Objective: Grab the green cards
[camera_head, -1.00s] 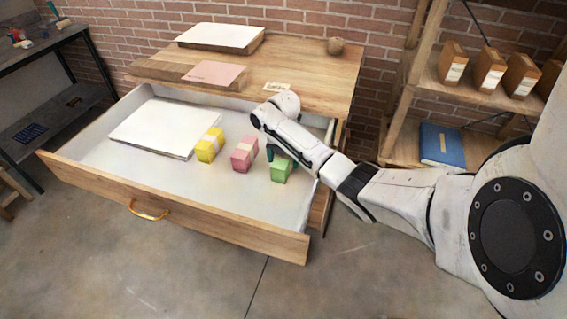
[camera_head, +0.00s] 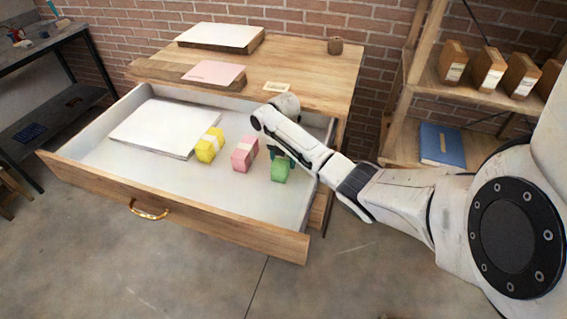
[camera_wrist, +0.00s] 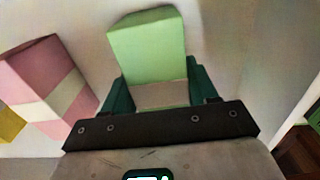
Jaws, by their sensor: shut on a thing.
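The green cards (camera_head: 281,171) form a banded block at the right end of the open drawer (camera_head: 220,186). They also show in the wrist view (camera_wrist: 147,48), with a pale band near the fingers. My gripper (camera_wrist: 160,92) has its dark green fingers on both sides of the block and is shut on it. In the head view my gripper (camera_head: 282,154) is partly hidden behind my arm and the block. I cannot tell whether the block touches the drawer floor.
Pink cards (camera_head: 244,155) stand just left of the green cards, and yellow cards (camera_head: 209,146) farther left. A white paper stack (camera_head: 152,128) lies at the drawer's left. The drawer's front wall (camera_head: 170,202) and right wall bound the space. The wooden tabletop (camera_head: 310,75) is behind.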

